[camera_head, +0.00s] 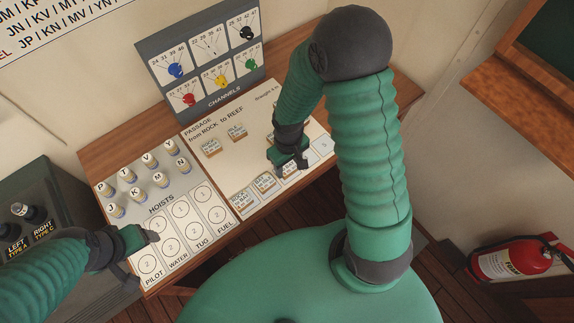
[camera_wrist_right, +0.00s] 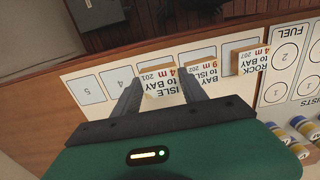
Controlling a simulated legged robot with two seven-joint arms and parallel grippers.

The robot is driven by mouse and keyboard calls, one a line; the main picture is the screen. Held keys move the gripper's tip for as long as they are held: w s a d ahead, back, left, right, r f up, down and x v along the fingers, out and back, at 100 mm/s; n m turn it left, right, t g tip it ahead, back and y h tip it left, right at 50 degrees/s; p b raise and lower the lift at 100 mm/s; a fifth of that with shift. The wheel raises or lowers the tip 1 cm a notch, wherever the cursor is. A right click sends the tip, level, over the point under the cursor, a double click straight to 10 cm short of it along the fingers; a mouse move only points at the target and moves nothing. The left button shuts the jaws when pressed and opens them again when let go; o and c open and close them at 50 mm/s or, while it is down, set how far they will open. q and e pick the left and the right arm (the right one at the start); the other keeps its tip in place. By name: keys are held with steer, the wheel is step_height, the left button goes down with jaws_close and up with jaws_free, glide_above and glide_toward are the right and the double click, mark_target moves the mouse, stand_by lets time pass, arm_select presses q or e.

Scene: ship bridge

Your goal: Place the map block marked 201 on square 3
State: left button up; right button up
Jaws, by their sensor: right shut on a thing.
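In the head view my right gripper (camera_head: 290,166) is over the board's lower row and hides most of this block. My left gripper (camera_head: 140,258) looks open and empty beside the hoists panel.
Square 4 (camera_wrist_right: 116,79) and square 5 (camera_wrist_right: 87,90) are bare. A ROCK to BAY block (camera_head: 240,200) lies at the row's left end. Two more blocks, ROCK (camera_head: 211,147) and ISLE (camera_head: 237,132), lie higher up. Several lettered cylinders (camera_head: 148,160) stand left. A channels box (camera_head: 208,60) stands behind.

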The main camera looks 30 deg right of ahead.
mark_target(288, 166)
steer(key=f, duration=0.1)
steer(key=w+f, duration=0.1)
steer(key=f, duration=0.2)
steer(key=shift+w+d, duration=0.2)
steer(key=shift+d, duration=0.2)
steer(key=o, duration=1.3)
steer(key=shift+a, duration=0.1)
steer(key=shift+o, duration=0.2)
